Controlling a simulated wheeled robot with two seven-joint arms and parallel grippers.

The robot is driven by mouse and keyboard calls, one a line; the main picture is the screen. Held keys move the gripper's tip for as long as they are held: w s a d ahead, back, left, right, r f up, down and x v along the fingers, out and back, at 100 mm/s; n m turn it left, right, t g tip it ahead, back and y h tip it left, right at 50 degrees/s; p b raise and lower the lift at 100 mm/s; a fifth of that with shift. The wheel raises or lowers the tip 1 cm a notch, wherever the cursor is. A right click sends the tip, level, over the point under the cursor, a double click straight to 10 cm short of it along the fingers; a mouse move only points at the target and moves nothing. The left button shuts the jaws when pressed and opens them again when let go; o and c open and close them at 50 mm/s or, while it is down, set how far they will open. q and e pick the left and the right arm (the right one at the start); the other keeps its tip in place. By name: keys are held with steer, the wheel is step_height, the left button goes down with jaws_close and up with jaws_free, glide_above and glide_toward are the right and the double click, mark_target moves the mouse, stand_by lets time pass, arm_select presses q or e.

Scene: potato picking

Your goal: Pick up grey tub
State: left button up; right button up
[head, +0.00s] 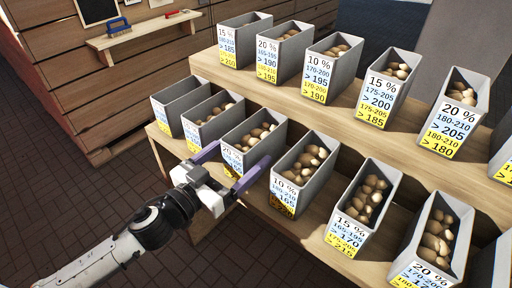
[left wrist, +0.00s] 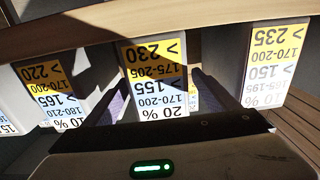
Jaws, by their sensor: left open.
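Several grey tubs with labels on their fronts stand in two rows on a stepped wooden rack. My left gripper (head: 243,153) is open at the front of the third lower-row tub from the left (head: 276,141), which holds potatoes. Its purple fingers lie towards either side of that tub's front. In the left wrist view, a tub label reading 20 % (left wrist: 155,70) shows upside down between the open fingers of my left gripper (left wrist: 157,88). Nothing is held, and I cannot tell if the fingers touch the tub. My right gripper is not in view.
An empty grey tub (head: 161,117) stands at the lower row's left end. Neighbouring tubs stand close on both sides, including a 10 % tub (head: 318,177). The upper wooden step (head: 340,118) rises behind. Tiled floor (head: 75,215) is open at the left.

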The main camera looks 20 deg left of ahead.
mark_target(256, 140)
arm_select(q)
steer(key=shift+x, duration=2.65)
steer(key=shift+f, duration=0.1)
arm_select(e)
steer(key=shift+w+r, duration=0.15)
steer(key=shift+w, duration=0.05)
